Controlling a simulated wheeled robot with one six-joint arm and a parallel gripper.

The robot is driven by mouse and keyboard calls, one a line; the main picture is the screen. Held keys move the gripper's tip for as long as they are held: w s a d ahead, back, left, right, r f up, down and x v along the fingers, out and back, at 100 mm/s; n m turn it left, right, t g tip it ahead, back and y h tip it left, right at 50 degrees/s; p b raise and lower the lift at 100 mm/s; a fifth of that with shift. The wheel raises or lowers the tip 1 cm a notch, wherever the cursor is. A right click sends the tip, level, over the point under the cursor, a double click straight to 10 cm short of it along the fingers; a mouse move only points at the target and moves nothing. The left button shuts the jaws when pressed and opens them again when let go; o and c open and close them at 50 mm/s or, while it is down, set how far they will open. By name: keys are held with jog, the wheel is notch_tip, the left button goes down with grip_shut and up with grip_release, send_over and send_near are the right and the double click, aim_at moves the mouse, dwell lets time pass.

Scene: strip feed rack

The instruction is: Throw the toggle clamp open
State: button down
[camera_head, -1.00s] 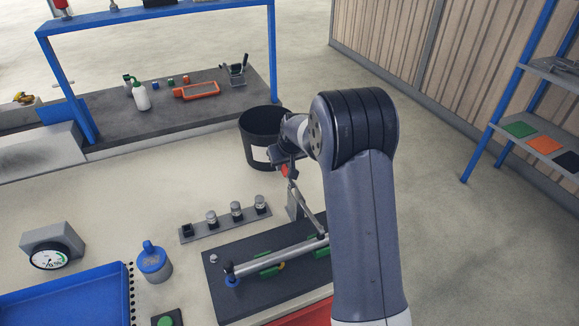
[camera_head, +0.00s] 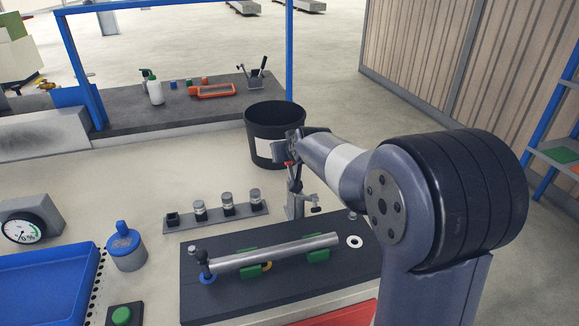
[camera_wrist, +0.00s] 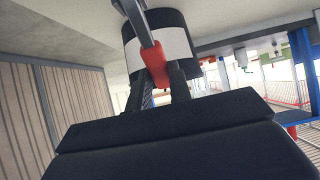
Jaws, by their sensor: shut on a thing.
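The toggle clamp (camera_head: 296,207) stands at the back edge of the dark base plate (camera_head: 215,300), its handle pointing upward. Its short bar with the spindle (camera_head: 315,204) appears above and behind the metal tube (camera_head: 290,248); no contact with the tube shows. My gripper (camera_head: 291,158) is at the top of the handle, partly hidden by my wrist. In the wrist view the red handle grip (camera_wrist: 156,66) lies between my two dark fingers, which are shut on it. The grey handle lever (camera_wrist: 134,16) runs on from the grip.
A black bin (camera_head: 275,118) stands just behind my gripper. A strip with several small posts (camera_head: 215,222) lies left of the clamp. A blue tray (camera_head: 45,290), a blue-lidded pot (camera_head: 126,250) and a gauge (camera_head: 28,225) are at left. A white ring (camera_head: 354,236) lies right of the tube.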

jog(key=shift+s+d+f+t+y+b, duration=0.15)
jog(key=shift+s+t+b, duration=0.4)
jog(key=shift+b, duration=2.05)
jog(key=shift+s+t+y+b, duration=0.2)
jog(key=shift+t+b, duration=0.65)
jog(key=shift+b, duration=1.7)
jog(key=shift+s+b, duration=0.15)
jog(key=shift+b, duration=0.55)
jog(key=shift+s+r+t, duration=0.1)
jog(key=shift+r+t, duration=0.2)
jog(key=shift+r, duration=0.15)
jog(key=c, duration=1.3)
grip_release()
jog(key=shift+r, duration=0.15)
